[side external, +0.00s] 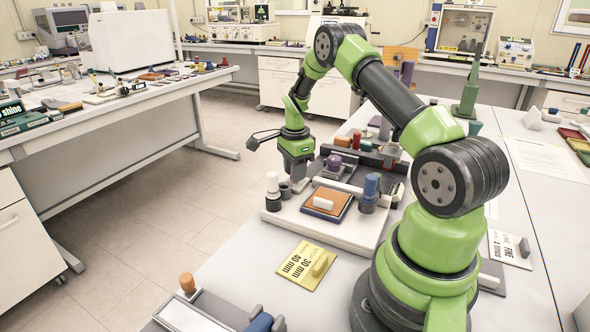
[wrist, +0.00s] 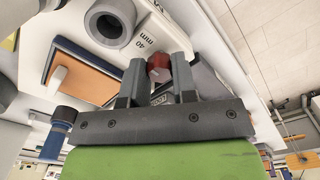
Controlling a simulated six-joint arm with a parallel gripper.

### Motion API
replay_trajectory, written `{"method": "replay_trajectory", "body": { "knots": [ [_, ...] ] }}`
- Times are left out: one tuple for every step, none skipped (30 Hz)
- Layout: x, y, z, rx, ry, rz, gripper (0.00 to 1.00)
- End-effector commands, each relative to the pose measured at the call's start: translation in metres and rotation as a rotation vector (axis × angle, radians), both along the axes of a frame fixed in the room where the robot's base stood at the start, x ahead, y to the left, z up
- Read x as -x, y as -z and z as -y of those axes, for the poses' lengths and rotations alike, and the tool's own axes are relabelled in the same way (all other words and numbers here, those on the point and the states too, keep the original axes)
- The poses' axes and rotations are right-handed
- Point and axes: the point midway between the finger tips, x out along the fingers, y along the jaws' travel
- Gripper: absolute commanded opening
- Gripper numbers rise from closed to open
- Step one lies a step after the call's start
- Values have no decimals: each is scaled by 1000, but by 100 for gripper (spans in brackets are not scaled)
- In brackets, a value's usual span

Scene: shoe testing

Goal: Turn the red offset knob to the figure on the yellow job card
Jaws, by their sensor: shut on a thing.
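The red offset knob (wrist: 158,68) shows in the wrist view between the two grey fingers of my gripper (wrist: 160,80), which is shut on it. In the side external view my gripper (side external: 298,176) points down at the far left edge of the white fixture plate (side external: 330,226), and it hides the knob. The yellow job card (side external: 300,266) lies on the bench in front of the plate, with a yellow block on it. Its print is upside down and seems to carry two figures in mm. The knob's pointer and setting cannot be made out.
An orange pad on a blue base (side external: 327,202) lies on the plate, with a white-topped post (side external: 272,188) left of it and a blue-topped post (side external: 370,190) right. A grey ring (wrist: 109,22) sits near a "40 mm" mark. A white card (side external: 508,250) lies right of my base.

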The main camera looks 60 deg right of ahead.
Motion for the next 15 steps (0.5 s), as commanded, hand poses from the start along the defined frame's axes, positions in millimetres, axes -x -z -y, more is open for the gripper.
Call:
{"method": "replay_trajectory", "body": {
  "knots": [
    [0,-1,0,-1,4,1,2],
    [0,-1,0,-1,4,1,2],
    [0,-1,0,-1,4,1,2],
    [0,-1,0,-1,4,1,2],
    [0,-1,0,-1,4,1,2],
    [0,-1,0,-1,4,1,28],
    [0,-1,0,-1,3,1,35],
    [0,-1,0,-1,3,1,42],
    [0,-1,0,-1,3,1,51],
    [0,-1,0,-1,3,1,51],
    [0,-1,0,-1,2,1,51],
    [0,-1,0,-1,2,1,51],
    [0,-1,0,-1,2,1,51],
    [0,0,0,-1,2,1,51],
    [0,0,0,-1,1,1,51]
  ]
}}
